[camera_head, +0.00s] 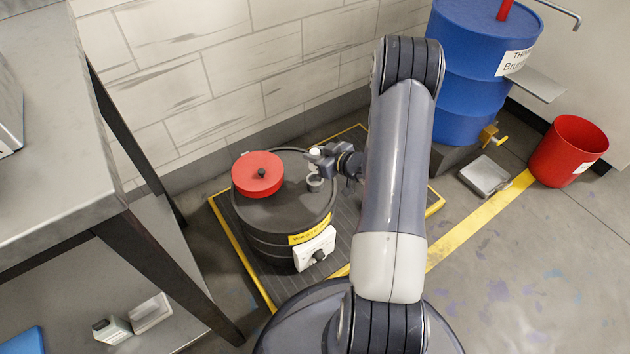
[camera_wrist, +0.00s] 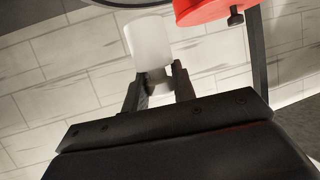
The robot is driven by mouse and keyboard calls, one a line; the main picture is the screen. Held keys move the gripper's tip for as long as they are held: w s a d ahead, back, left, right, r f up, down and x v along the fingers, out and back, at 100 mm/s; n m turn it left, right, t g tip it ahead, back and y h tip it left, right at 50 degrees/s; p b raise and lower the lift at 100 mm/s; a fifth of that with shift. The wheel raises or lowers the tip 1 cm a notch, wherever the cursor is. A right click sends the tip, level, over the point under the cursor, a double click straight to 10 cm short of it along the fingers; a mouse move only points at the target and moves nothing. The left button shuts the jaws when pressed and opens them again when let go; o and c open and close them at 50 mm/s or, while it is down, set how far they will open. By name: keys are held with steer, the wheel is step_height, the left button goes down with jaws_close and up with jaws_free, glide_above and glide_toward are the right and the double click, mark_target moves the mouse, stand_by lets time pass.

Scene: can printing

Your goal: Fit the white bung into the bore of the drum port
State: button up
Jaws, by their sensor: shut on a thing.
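The white bung (camera_head: 315,152) is held at the tip of my gripper (camera_head: 318,161) above the black drum's top. In the wrist view the bung (camera_wrist: 149,45) sits between the fingers of my gripper (camera_wrist: 158,80), which is shut on it. The drum port (camera_head: 315,183) is a small grey round fitting on the drum top, just below the bung in the head view. The bung is apart from the port. The inside of the bore is too small to make out, and the port does not show clearly in the wrist view.
The black drum (camera_head: 262,222) stands on a yellow-edged grate (camera_head: 352,212). A red round lid or funnel (camera_head: 258,174) with a black knob rises beside the port; it also shows in the wrist view (camera_wrist: 205,10). A blue drum (camera_head: 465,60), red bin (camera_head: 567,152) and metal table (camera_head: 60,150) stand around.

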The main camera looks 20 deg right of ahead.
mark_target(315, 174)
step_height(315, 174, down, 9)
steer(key=b, duration=0.3)
steer(key=shift+r, duration=0.1)
steer(key=shift+f, duration=0.25)
steer(key=o, duration=1)
steer(key=shift+r, duration=0.1)
steer(key=shift+s+d+r, duration=0.1)
steer(key=shift+s+r, duration=0.1)
steer(key=shift+r, duration=0.1)
steer(key=p+v, duration=0.3)
steer(key=v, duration=0.8)
steer(key=shift+s+r, duration=0.15)
steer(key=shift+s, duration=0.05)
